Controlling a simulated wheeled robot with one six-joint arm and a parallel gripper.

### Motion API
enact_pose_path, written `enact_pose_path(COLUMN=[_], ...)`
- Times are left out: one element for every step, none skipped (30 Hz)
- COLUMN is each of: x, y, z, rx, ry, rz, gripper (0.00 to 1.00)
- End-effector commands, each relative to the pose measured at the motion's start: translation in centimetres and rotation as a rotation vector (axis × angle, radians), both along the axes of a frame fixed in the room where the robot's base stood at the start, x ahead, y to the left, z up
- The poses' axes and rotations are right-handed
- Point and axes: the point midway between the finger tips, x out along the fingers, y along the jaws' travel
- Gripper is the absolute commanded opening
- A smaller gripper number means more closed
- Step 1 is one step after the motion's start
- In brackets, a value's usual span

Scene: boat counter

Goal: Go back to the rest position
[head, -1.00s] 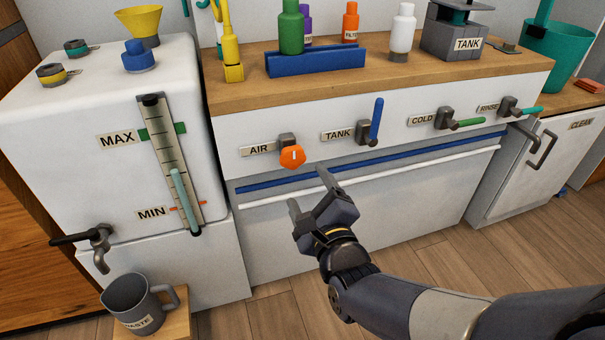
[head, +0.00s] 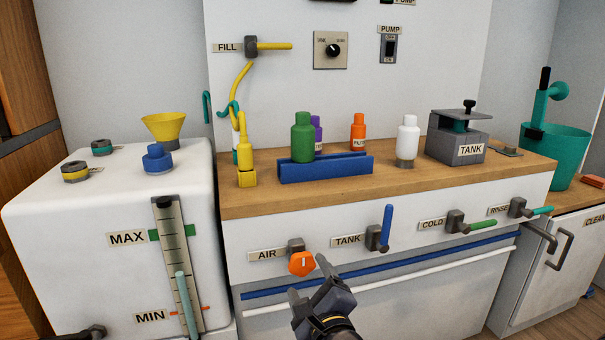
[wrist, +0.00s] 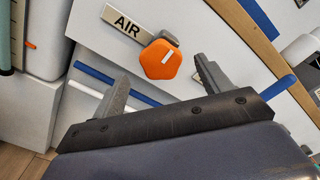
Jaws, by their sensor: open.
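My gripper (head: 308,282) is open and empty in the head view, low in front of the counter's white front panel. Its fingers point up toward the orange AIR knob (head: 302,264). In the wrist view the two fingers (wrist: 160,85) stand wide apart with nothing between them. The orange knob also shows in the wrist view (wrist: 161,59), beyond the fingertips and roughly between them. I see no contact between knob and fingers. Most of my arm is below the head view.
The blue rail (head: 350,282) and white bar (head: 420,284) run along the front near my gripper. The TANK lever (head: 386,228), COLD lever (head: 478,227) and RINSE lever (head: 540,210) stick out to the right. A white tank (head: 90,240) stands left. Bottles and a blue rack (head: 325,168) stand on the countertop.

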Motion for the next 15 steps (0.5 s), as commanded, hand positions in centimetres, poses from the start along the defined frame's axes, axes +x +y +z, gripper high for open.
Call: enact_pose_path(x=[0.9, 1.3, 1.9, 2.3, 2.6, 3.0, 3.3, 3.5, 3.8, 4.0, 4.1, 4.1, 4.1, 4.0, 4.0], y=[0.2, 0.4, 0.5, 0.6, 0.7, 0.9, 0.9, 1.0, 1.1, 1.1, 1.2, 1.2, 1.2, 1.2, 1.2], z=[-0.3, -0.2, -0.2, -0.2, -0.2, -0.1, -0.1, -0.1, -0.1, -0.1, -0.1, 0.0, 0.0, 0.0, 0.0], rx=[0.0, 0.0, 0.0, 0.0, 0.0, 0.0, 0.0, 0.0, 0.0, 0.0, 0.0, -0.007, -0.011, -0.013, -0.016], ry=[0.001, 0.001, 0.0, -0.001, 0.0, 0.0, 0.0, 0.001, 0.001, 0.0, 0.0, -0.002, -0.003, -0.004, -0.005], rz=[0.0, -0.001, 0.0, -0.001, 0.0, 0.0, 0.0, -0.001, -0.001, 0.0, 0.0, 0.0, 0.0, 0.0, 0.0], gripper=[0.73, 0.73, 0.73, 0.73, 0.73, 0.73, 0.73, 0.73, 0.73, 0.73, 0.73, 0.73, 0.73, 0.73, 0.73])
